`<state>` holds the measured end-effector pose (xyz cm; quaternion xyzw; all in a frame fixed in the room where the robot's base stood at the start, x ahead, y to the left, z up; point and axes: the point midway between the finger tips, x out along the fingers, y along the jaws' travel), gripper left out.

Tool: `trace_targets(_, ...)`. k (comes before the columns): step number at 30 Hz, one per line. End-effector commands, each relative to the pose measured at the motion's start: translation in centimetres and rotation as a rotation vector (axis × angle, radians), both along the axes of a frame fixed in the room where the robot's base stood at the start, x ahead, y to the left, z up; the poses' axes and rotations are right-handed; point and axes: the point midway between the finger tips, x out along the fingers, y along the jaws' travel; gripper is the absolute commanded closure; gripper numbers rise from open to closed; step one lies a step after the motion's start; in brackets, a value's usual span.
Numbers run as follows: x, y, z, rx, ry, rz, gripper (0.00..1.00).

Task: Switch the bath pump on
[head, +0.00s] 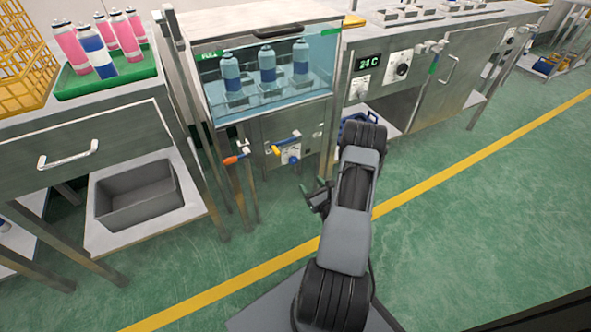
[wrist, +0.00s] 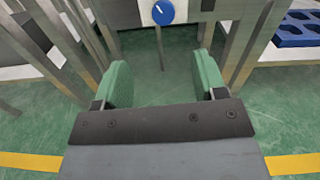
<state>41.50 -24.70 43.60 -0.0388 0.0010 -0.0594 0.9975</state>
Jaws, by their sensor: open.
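The bath (head: 265,85) is a clear-sided tank of blue water with several cans standing in it and a green FULL label. Below it, a blue rotary knob (head: 291,154) sits on a pale plate on the cabinet front. The knob also shows at the top of the wrist view (wrist: 163,12), its white mark tilted slightly left of upright. No label on it is readable. My gripper (wrist: 163,80) is open and empty, its green pads apart, with the knob ahead of it and apart from it. In the head view my arm partly hides the gripper (head: 318,197).
Steel legs stand left. A cabinet with a 24 C display (head: 367,62) and a round dial (head: 402,69) is right. The green floor between is clear.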

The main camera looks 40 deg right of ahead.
Motion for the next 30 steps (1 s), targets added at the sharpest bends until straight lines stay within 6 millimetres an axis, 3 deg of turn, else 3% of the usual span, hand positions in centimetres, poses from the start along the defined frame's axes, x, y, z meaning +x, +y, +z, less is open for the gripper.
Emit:
trace_targets(5,2.0,-0.5,-0.6,0.0,-0.001,-0.016,0.35)
trace_targets(18,10.1,-1.6,-0.6,0.001,0.0,-0.016,0.35)
trace_targets(24,12.2,-1.9,-0.5,0.002,0.001,-0.016,0.35)
trace_targets(30,13.0,-2.1,-0.4,0.003,0.001,-0.017,0.35)
